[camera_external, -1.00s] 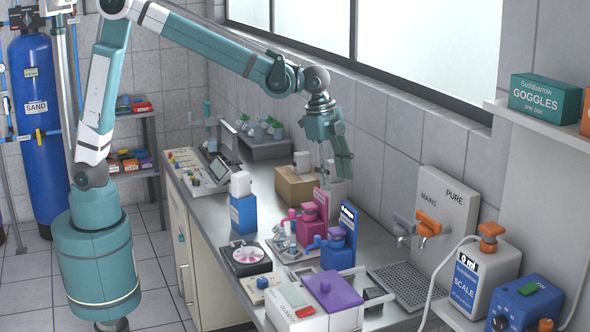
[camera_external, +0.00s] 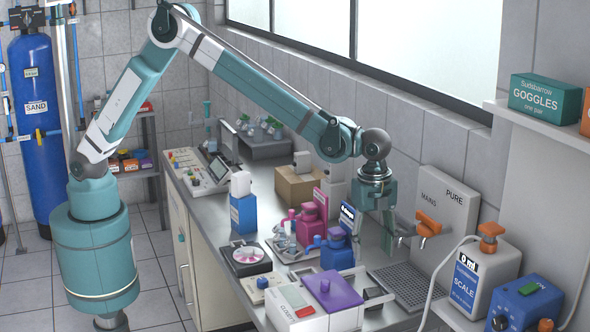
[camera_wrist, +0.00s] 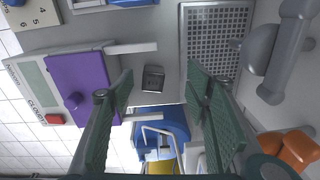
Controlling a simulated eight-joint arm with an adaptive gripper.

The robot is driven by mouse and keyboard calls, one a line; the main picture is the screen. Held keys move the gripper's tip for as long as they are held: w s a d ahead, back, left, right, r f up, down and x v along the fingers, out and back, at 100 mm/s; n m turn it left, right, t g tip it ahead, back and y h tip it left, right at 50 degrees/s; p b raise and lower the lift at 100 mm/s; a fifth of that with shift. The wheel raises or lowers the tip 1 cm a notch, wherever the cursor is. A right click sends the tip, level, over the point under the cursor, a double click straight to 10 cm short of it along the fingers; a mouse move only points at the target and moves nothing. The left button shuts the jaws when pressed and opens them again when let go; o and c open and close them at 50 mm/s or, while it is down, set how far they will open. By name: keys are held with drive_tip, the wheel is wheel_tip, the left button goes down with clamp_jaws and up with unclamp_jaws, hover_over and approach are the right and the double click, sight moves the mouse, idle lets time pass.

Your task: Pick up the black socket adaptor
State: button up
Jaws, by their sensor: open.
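The black socket adaptor (camera_wrist: 153,78) is a small dark square block lying on the grey bench in the wrist view. It lies between the purple-lidded white machine and the drain grate. In the external view it appears as a small dark thing (camera_external: 374,293) beside that machine. My gripper (camera_external: 388,252) points down above the bench, near the taps. In the wrist view my gripper (camera_wrist: 158,72) is open and empty, its green ribbed fingers on either side of the adaptor in the picture. The gripper appears above the adaptor, not touching it; the exact height is hard to tell.
The white machine's purple lid (camera_external: 332,291) is left of the adaptor, the drain grate (camera_external: 412,287) right. Taps with orange handles (camera_external: 428,224) project from the wall nearby. A blue bottle (camera_external: 337,255) stands behind, and a scale container (camera_external: 480,275) stands front right.

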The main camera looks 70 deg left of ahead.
drive_tip(key=m, duration=0.1)
hover_over(374, 291)
wheel_tip(374, 291, down, 4)
drive_tip(key=shift+r+p, duration=0.1)
drive_tip(key=shift+p, duration=0.2)
drive_tip(key=shift+f, duration=1.3)
drive_tip(key=shift+f, duration=0.15)
drive_tip(key=shift+f, duration=2.45)
drive_tip(key=c, duration=1)
